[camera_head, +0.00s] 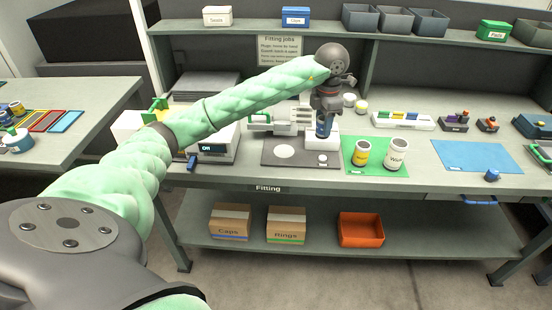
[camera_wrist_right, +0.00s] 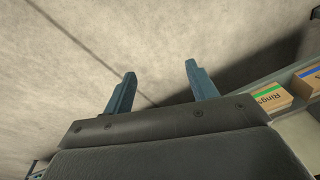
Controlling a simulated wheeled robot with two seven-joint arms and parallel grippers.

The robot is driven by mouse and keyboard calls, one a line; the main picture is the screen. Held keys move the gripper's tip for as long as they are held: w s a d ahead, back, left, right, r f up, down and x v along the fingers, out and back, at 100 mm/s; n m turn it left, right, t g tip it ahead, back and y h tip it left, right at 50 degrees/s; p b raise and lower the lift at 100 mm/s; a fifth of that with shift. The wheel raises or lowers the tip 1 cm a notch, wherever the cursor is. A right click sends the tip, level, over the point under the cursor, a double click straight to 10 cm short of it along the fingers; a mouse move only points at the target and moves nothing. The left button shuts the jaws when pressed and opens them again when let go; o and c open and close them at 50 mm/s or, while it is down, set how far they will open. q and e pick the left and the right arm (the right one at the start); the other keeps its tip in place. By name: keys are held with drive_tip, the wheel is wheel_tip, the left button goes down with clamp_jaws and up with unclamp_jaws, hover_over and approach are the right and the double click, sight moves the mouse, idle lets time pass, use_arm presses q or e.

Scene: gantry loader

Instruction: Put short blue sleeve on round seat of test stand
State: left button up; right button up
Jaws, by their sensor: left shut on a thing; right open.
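My left gripper (camera_head: 324,132) reaches across the fitting bench and points down. It is shut on a small blue piece, which I take to be the short blue sleeve; the fingers, also bluish, mostly hide it. Directly below and behind is a white block-like fixture (camera_head: 322,146), probably the test stand. Its round seat is hidden by the gripper, and I cannot tell whether the piece touches it. My right gripper (camera_wrist_right: 160,85) is open and empty in the right wrist view, over the bare floor, away from the bench.
A dark grey mat (camera_head: 270,158) with a white disc and a small white knob lies in front. A green mat (camera_head: 372,168) holds a yellow can and a white can. A blue mat (camera_head: 465,152) is mostly clear, with a small blue piece (camera_head: 492,175) at its front edge.

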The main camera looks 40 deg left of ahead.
use_arm(q)
drive_tip(key=shift+s+a, duration=0.55)
drive_tip(key=shift+s, duration=0.15)
drive_tip(key=a+f+p, duration=0.1)
drive_tip(key=a+f, duration=0.1)
drive_tip(key=a, duration=0.1)
drive_tip(key=a+f+p, duration=0.2)
drive_tip(key=a, duration=0.2)
drive_tip(key=a+f+p, duration=0.1)
drive_tip(key=a+f, duration=0.1)
drive_tip(key=a, duration=0.2)
drive_tip(key=shift+s+a+f+p, duration=0.15)
drive_tip(key=shift+s+f+p, duration=0.15)
drive_tip(key=shift+s+f, duration=0.1)
drive_tip(key=shift+w+f+p, duration=0.1)
drive_tip(key=shift+f+p, duration=0.9)
drive_tip(key=shift+f, duration=1.05)
use_arm(e)
drive_tip(key=s+d+f, duration=0.1)
drive_tip(key=f, duration=1)
drive_tip(key=s+d+f, duration=0.2)
drive_tip(key=f, duration=1)
drive_tip(key=shift+s, duration=0.3)
